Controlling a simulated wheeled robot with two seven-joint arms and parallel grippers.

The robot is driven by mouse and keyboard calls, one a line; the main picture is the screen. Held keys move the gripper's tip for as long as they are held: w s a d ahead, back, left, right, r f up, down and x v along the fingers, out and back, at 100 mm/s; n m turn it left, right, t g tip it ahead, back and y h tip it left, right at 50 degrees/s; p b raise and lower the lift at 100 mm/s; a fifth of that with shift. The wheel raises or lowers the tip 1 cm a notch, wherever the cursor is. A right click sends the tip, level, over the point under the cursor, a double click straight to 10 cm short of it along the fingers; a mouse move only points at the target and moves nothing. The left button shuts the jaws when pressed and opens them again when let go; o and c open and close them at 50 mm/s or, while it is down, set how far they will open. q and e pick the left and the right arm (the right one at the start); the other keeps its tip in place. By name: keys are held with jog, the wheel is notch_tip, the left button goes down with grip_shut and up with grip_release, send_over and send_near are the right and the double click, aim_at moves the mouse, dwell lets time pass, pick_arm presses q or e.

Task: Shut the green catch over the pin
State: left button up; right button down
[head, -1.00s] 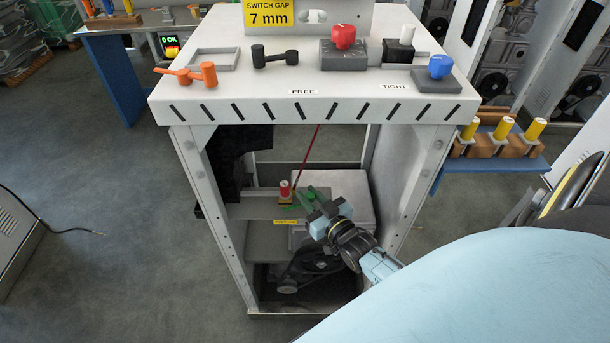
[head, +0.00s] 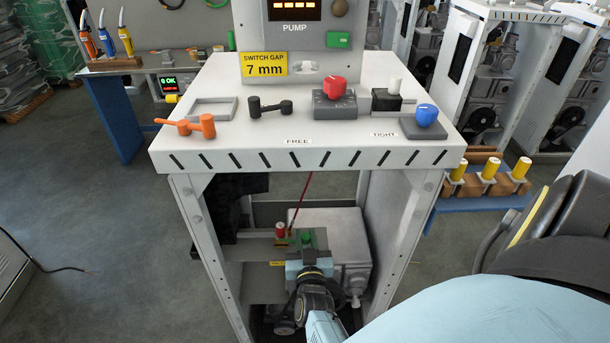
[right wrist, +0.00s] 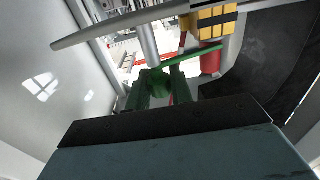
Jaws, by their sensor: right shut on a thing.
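The green catch (head: 306,237) is inside the open cabinet, on the lower shelf. In the right wrist view its green bar (right wrist: 196,54) slants across, with a round green part between my fingers. My right gripper (head: 308,257) is shut on the catch, and the gripper hides much of it in the head view. The red pin (head: 281,229), with a pale top, stands upright just left of the catch. In the right wrist view a red part (right wrist: 211,62) and a yellow-and-black striped block (right wrist: 215,22) are beside the bar's end. My left gripper is out of view.
The white cabinet top (head: 345,150) is above my right arm, with posts (head: 205,235) on both sides. A grey box (head: 340,235) stands right of and behind the gripper. A thin red rod (head: 301,203) rises near the pin. Knobs and handles sit on the top.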

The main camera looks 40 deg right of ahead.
aim_at(306, 236)
jog(key=shift+r, duration=0.1)
jog(key=c, duration=1.3)
grip_release()
jog(key=shift+r, duration=0.1)
notch_tip(306, 236, up, 10)
jog(key=p, duration=1)
